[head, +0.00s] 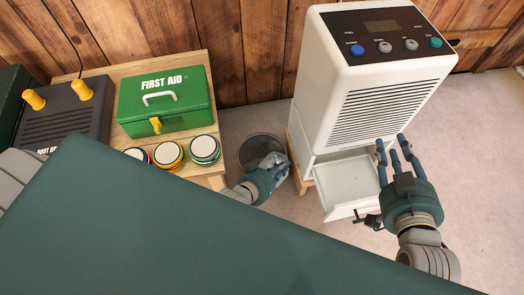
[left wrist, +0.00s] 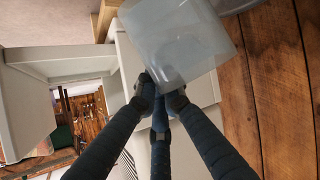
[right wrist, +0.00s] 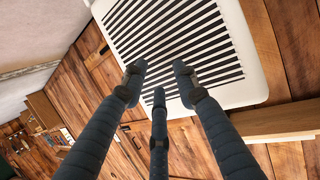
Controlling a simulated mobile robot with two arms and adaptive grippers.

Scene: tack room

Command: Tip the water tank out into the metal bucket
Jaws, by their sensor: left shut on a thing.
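The water tank (left wrist: 180,45) is a translucent pale box. My left gripper (left wrist: 160,92) is shut on its edge in the left wrist view. In the head view the tank (head: 275,160) is small and partly hidden by my left gripper (head: 270,172), at the metal bucket (head: 245,153). The bucket is a dark round container on the floor, left of the white dehumidifier (head: 335,100). I cannot see water or tell how far the tank is tilted. My right gripper (head: 393,152) is open and empty in front of the dehumidifier's grille, which fills the right wrist view (right wrist: 175,50).
A pale open tray (head: 350,185) juts from the dehumidifier's base. To the left, a wooden table (head: 195,75) bears a green first aid box (head: 165,100), several round tins (head: 170,155) and a dark boot dryer (head: 65,120). Carpet is clear at right. My dark green body covers the lower left.

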